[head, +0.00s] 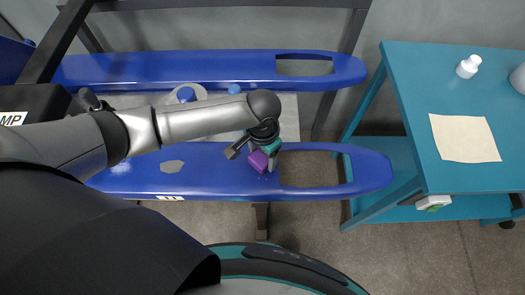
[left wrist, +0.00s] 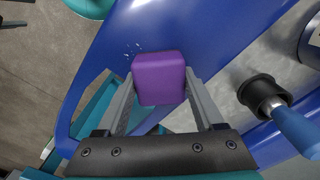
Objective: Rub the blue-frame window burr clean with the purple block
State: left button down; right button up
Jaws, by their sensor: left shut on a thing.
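The blue frame (head: 375,170) has two long rails, each with a window cutout near its right end. My left gripper (head: 262,158) is shut on the purple block (head: 258,161), at the near rail just left of its window. In the left wrist view the purple block (left wrist: 158,78) sits between the two fingers of my left gripper (left wrist: 160,88), over the blue frame (left wrist: 190,25). Small pale specks, perhaps the burr (left wrist: 132,50), show on the blue surface beside the block. I cannot tell whether the block touches the frame. My right gripper is not in view.
A teal table (head: 460,90) stands at the right with a beige sheet (head: 464,138) and a white bottle (head: 468,66). Between the rails are a blue-handled tool (left wrist: 295,128) and other blue-topped items. The near rail also bears a grey patch (head: 172,166) and a whitish patch (head: 121,168).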

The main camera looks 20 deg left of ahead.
pick_arm(q)
jog(key=shift+w, duration=0.1)
jog(key=shift+w+a+f, duration=0.15)
jog(key=shift+w+a, duration=0.15)
jog(key=shift+w, duration=0.45)
jog(key=shift+s+d+p, duration=0.1)
jog(key=shift+s+p, duration=0.25)
jog(key=shift+p, duration=0.1)
jog(key=shift+s+d+p, duration=0.1)
jog(key=shift+s+p, duration=0.25)
jog(key=shift+s, duration=0.05)
jog(key=shift+w, duration=0.1)
